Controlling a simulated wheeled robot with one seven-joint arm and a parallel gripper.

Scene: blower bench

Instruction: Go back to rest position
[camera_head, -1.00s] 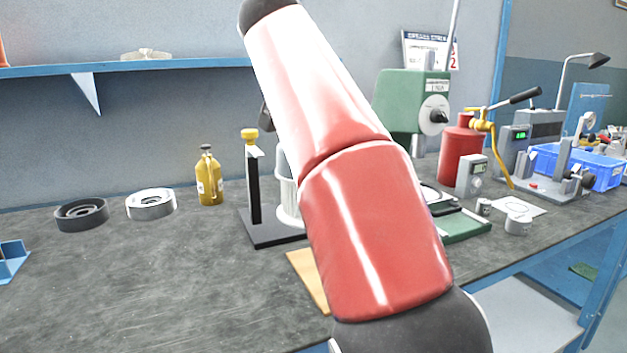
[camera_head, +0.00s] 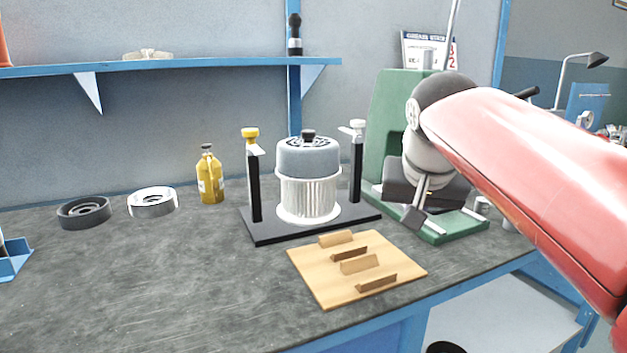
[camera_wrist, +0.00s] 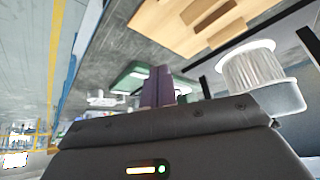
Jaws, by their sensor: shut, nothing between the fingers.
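My gripper (camera_head: 418,212) hangs from my red arm at the right of the head view, in front of the green press. Its fingers point down and are shut with nothing between them. In the wrist view the closed fingers (camera_wrist: 158,88) show as dark purple blocks side by side. The gripper is apart from the blower assembly (camera_head: 307,180), which stands on a black base between two upright posts to its left. The assembly also shows in the wrist view (camera_wrist: 255,68).
A wooden board with slots (camera_head: 352,274) lies at the front of the bench. A yellow bottle (camera_head: 209,176), a silver ring (camera_head: 152,203) and a dark ring (camera_head: 84,212) stand left. The green press (camera_head: 384,115) is behind my gripper. The left front bench is clear.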

